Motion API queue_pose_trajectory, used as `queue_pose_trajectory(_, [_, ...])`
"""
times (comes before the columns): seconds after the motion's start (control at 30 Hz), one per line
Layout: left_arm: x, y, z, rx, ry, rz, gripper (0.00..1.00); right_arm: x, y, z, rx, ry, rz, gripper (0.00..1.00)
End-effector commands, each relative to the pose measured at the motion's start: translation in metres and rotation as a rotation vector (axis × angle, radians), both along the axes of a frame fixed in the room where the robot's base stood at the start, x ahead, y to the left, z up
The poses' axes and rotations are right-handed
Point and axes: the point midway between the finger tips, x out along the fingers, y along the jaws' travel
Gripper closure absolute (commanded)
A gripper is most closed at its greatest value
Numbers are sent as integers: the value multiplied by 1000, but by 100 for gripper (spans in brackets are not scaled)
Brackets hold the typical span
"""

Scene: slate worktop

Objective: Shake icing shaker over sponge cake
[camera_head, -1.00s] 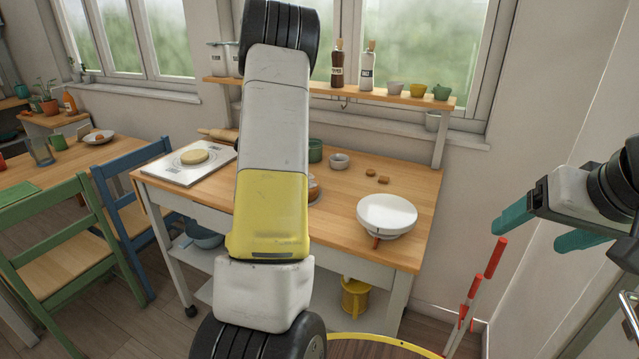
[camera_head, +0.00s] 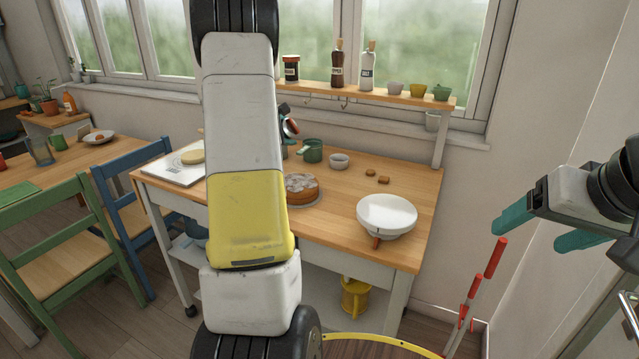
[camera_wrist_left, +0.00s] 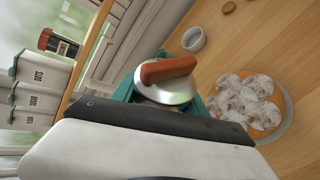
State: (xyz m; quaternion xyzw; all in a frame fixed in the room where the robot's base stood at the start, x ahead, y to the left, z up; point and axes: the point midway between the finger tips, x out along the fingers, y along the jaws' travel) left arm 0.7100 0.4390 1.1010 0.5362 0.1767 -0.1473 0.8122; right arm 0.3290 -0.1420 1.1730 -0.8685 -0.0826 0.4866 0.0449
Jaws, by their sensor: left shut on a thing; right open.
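The sponge cake (camera_head: 303,183) sits on a plate on the wooden worktop, partly behind my left arm. In the left wrist view the cake (camera_wrist_left: 262,112) has white icing patches over its brown-orange top. The icing shaker, silver with a red-brown handle (camera_wrist_left: 168,70), is held between the teal fingers of my left gripper (camera_wrist_left: 165,95). In the head view the shaker (camera_head: 291,127) shows small and tilted, above the back of the worktop behind the cake; the left gripper is mostly hidden. My right gripper (camera_head: 548,228) is open and empty, at the right, away from the worktop.
A white bowl (camera_head: 387,214) stands at the worktop's front right. A green mug (camera_head: 312,151), a small white bowl (camera_head: 340,161) and brown pieces (camera_head: 377,177) lie behind. A white board (camera_head: 170,172) lies left. A shelf (camera_head: 400,97) with bottles and cups runs above the back.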

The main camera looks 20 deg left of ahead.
Motion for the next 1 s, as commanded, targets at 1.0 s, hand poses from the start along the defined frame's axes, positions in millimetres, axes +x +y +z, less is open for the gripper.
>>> queue_pose_trajectory(1.0, [0, 0, 41, -1003, 273, -1, 99, 0, 0, 0, 0, 0, 0, 23])
